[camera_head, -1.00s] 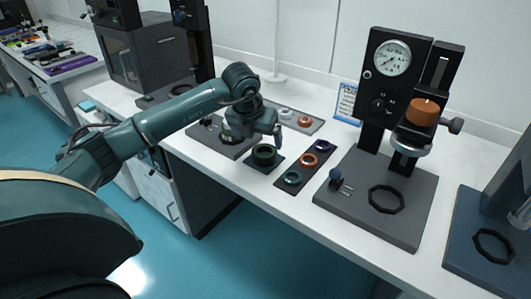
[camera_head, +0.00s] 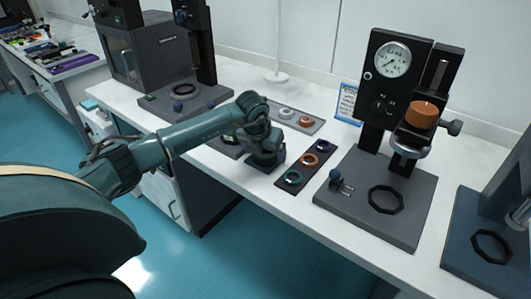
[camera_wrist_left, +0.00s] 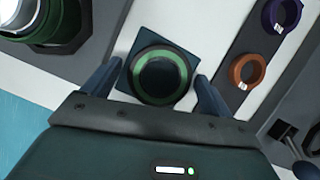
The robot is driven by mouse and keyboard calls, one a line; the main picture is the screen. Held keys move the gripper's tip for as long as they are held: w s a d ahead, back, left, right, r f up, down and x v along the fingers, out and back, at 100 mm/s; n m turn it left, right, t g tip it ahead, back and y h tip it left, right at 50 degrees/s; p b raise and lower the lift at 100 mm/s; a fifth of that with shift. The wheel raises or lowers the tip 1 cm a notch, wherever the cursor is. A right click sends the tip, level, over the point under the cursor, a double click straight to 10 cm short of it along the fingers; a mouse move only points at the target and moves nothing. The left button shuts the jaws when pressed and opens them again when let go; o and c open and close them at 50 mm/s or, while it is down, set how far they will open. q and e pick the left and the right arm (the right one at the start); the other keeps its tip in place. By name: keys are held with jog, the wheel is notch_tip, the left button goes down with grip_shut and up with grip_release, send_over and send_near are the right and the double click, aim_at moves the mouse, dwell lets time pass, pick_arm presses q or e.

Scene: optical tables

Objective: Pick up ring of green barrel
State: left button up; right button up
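A dark round ring with a green inner band (camera_wrist_left: 138,74) rests on a small dark square pad (camera_wrist_left: 124,86) in the left wrist view. My left gripper (camera_wrist_left: 158,78) is open, with one finger on each side of the ring. The fingers look apart from it; their height over it is hard to judge. In the head view my left gripper (camera_head: 268,163) points down over this spot and hides ring and pad. My right gripper is not in view.
A dark strip with teal (camera_head: 293,177), orange (camera_head: 309,160) and purple (camera_head: 322,146) rings lies just right of my gripper. A grey tray (camera_head: 312,127) with rings lies behind. A dial instrument (camera_head: 393,60) stands right; a dark box (camera_head: 148,55) stands back left.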

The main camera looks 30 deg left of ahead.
pick_arm(q)
jog(key=c, duration=0.9)
